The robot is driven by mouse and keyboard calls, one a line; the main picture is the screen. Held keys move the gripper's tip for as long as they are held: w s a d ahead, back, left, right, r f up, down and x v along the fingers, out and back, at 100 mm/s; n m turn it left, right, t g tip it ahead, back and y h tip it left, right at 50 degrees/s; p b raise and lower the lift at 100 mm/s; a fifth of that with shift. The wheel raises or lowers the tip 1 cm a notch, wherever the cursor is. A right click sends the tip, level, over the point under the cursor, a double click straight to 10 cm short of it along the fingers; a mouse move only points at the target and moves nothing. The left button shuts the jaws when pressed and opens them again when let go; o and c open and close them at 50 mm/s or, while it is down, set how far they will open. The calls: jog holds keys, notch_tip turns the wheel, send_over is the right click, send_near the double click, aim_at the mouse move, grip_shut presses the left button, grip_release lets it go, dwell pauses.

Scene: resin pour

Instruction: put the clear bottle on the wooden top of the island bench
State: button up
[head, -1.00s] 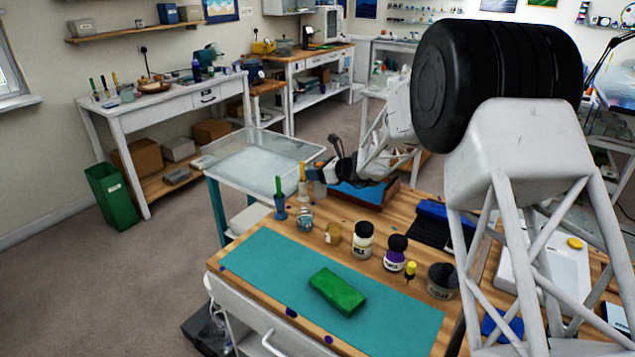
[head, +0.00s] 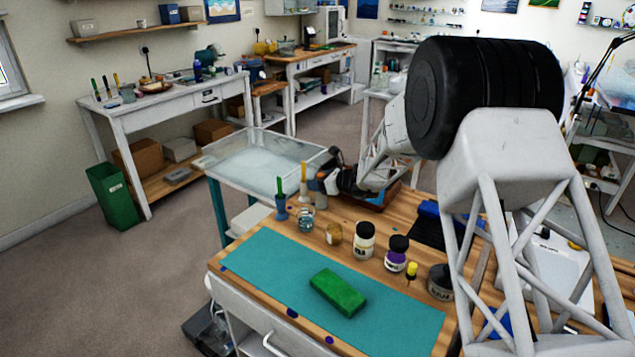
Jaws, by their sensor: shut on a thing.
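The island bench has a wooden top (head: 400,218), partly covered by a teal mat (head: 265,260). My gripper (head: 322,181) is over the far left end of the bench, behind the brushes. It is shut on a small, pale, see-through thing that looks like the clear bottle (head: 317,190). The bottle is small in view and partly hidden by the gripper. I cannot tell whether its base touches the wood.
A green block (head: 338,292) lies on the mat. Brushes in a blue holder (head: 281,205), a glass jar (head: 305,219), an amber jar (head: 333,233), a white-labelled jar (head: 364,240), a purple-labelled jar (head: 396,253) and a dark tub (head: 440,282) line the mat's far edge. A clear tank (head: 255,165) stands behind.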

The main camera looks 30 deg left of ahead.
jog(key=shift+f, duration=0.1)
jog(key=o, duration=1.2)
jog(key=shift+d+r, duration=0.2)
jog(key=v, duration=1.1)
jog(key=shift+d, duration=0.35)
jog(key=shift+w, duration=0.1)
